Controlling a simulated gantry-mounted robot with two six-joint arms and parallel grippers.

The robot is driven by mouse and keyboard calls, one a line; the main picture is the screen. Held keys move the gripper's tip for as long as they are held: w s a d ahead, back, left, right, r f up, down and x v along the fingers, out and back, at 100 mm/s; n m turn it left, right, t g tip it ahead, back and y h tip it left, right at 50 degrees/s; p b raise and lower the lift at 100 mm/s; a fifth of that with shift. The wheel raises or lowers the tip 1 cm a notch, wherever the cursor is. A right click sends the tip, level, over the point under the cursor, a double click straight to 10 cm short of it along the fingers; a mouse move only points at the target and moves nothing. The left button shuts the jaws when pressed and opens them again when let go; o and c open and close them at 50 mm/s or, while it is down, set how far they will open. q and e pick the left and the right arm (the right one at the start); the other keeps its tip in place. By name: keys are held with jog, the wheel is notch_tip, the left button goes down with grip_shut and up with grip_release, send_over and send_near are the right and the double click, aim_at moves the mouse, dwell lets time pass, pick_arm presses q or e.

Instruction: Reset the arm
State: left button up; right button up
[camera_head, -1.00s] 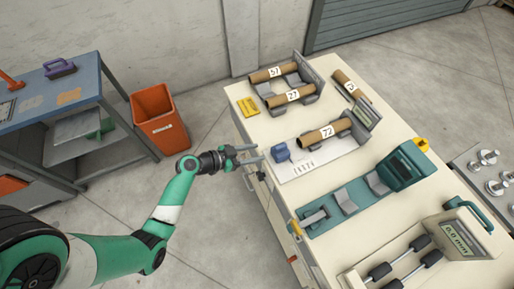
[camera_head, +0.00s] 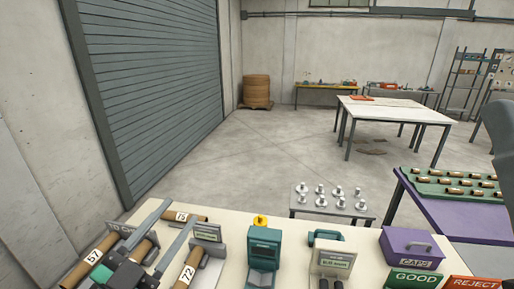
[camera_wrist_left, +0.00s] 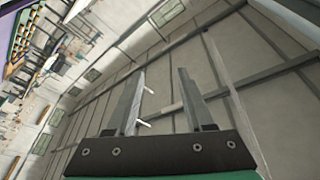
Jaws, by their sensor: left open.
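My left gripper (camera_head: 180,212) is open and empty at the lower left of the head view, between the camera and the bench, its two grey fingers spread apart. In the left wrist view the open fingers (camera_wrist_left: 160,80) have nothing between them, and they point at the roof beams and wall. Behind the gripper lie cardboard tubes: one labelled 57 (camera_head: 97,257), one labelled 73 (camera_head: 183,215) and one labelled 72 (camera_head: 187,270). The gripper partly hides the tube holders. My right gripper is not in view.
The cream bench (camera_head: 225,228) also carries a teal device (camera_head: 263,250), a grey gauge (camera_head: 332,262), a purple CAPS box (camera_head: 410,247), a green GOOD bin (camera_head: 416,279) and a red REJECT bin (camera_head: 474,282). A tray table of metal parts (camera_head: 330,200) stands behind. Open floor lies beyond.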

pick_arm(q)
jog(key=s+d+r+n+t+h, duration=0.1)
jog(key=s+r+t, duration=0.15)
jog(key=r, duration=0.45)
jog(key=s+d+r+t, duration=0.1)
jog(key=s+d+r, duration=0.1)
jog(key=s+r, duration=0.35)
jog(key=s+a+r+n+t+y, duration=0.5)
jog(key=s+r+n+y, duration=0.15)
jog(key=r, duration=0.25)
notch_tip(320, 180, up, 23)
jog(key=w+n+p, duration=0.1)
jog(key=n+p, duration=0.2)
jog(key=p, duration=2.1)
notch_tip(320, 180, down, 35)
jog(key=b, duration=3.5)
jog(key=shift+a, duration=0.25)
jog(key=shift+f+b, duration=0.1)
jog(key=shift+b, duration=0.3)
notch_tip(320, 180, down, 18)
jog(key=b, duration=1.7)
jog(key=shift+b, duration=0.35)
